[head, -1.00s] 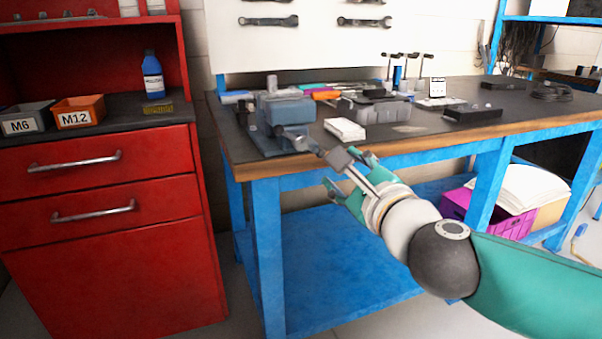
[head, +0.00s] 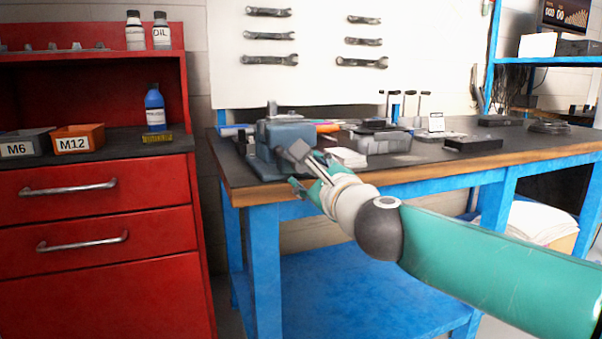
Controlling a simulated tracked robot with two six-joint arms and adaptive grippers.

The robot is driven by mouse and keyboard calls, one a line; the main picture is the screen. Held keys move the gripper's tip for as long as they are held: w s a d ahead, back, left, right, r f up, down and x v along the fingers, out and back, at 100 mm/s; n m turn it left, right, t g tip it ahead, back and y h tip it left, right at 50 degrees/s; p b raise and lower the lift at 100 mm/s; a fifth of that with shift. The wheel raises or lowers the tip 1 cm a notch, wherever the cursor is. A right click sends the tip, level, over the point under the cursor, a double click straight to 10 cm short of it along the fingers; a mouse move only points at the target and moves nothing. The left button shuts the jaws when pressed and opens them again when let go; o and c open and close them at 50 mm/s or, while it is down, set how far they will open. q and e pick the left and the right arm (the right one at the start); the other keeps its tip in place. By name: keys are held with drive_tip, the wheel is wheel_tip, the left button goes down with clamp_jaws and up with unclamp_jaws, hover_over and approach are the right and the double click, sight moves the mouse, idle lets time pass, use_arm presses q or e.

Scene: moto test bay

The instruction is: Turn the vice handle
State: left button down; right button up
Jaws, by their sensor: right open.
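The blue-grey vice (head: 284,136) is fixed at the near left corner of the workbench (head: 405,166). Its front end and handle are hidden behind my right gripper, so I cannot make out the handle now. My right gripper (head: 307,171) is open, its teal fingers spread, in front of the vice. A grey block on the gripper overlaps the vice's lower right side in the picture. I cannot tell whether anything touches. My left gripper is not in view.
A red cabinet (head: 105,235) stands left of the bench, with M6 (head: 25,144) and M12 (head: 78,139) bins and a blue bottle (head: 154,108) on it. White sheets (head: 347,157) lie right of the vice. The bench's blue front leg (head: 264,265) is below the gripper.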

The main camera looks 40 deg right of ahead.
sight(302, 167)
drive_tip(key=shift+x, duration=2.3)
clamp_jaws()
